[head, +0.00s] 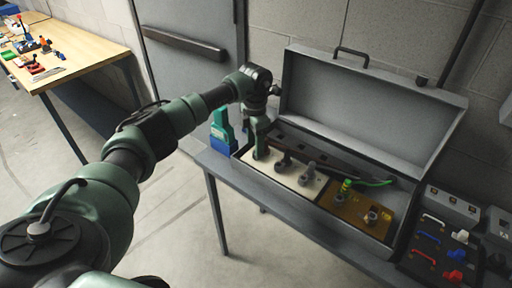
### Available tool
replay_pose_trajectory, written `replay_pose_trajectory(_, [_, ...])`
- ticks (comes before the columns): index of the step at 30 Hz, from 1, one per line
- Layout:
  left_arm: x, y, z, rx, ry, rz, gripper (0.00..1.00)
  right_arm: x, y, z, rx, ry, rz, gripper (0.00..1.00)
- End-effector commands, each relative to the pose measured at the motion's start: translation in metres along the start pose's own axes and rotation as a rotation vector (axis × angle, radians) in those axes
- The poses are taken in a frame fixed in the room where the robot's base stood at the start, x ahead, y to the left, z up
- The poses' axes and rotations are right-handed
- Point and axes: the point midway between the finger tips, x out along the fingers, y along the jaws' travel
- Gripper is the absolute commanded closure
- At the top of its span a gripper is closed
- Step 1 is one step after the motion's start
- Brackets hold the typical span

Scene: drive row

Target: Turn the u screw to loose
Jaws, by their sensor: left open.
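An open grey metal case (375,95) stands on a grey table against the wall, its lid tipped up. Inside is a cream board (292,178) with several small grey screw-like posts in a row. I cannot tell which of them is the u screw, as any markings are too small to read. My left gripper (260,150) points down at the left end of the cream board, over or around the leftmost post, and hides part of it. It is open. I cannot tell whether it touches the post. My right gripper is out of view.
A brown board (356,207) with metal fittings and a green cable (376,183) lies right of the cream one. A green and blue drill-like tool (222,132) stands left of the case. A black panel (440,250) with coloured handles sits at right. A wooden bench (85,58) is far left.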

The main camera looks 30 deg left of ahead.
Motion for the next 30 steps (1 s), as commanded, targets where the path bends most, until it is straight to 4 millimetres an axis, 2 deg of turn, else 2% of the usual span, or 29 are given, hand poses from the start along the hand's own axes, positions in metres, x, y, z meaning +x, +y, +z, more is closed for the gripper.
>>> replay_pose_trajectory(3, [0.017, -0.001, 0.0, -0.001, 0.001, -0.002, 0.51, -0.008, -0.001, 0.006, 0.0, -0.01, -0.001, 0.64])
replay_pose_trajectory(7, [0.029, -0.001, 0.001, 0.001, -0.001, -0.002, 0.51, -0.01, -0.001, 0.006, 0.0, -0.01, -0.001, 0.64])
replay_pose_trajectory(17, [0.034, -0.001, 0.001, 0.001, -0.003, 0.0, 0.51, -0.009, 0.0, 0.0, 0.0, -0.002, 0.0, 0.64])
replay_pose_trajectory(22, [0.034, -0.001, 0.001, 0.001, -0.003, -0.001, 0.99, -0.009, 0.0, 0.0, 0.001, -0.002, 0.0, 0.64])
replay_pose_trajectory(30, [0.034, -0.001, 0.001, -0.017, -0.004, -0.001, 1.0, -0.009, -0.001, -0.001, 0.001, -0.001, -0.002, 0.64])
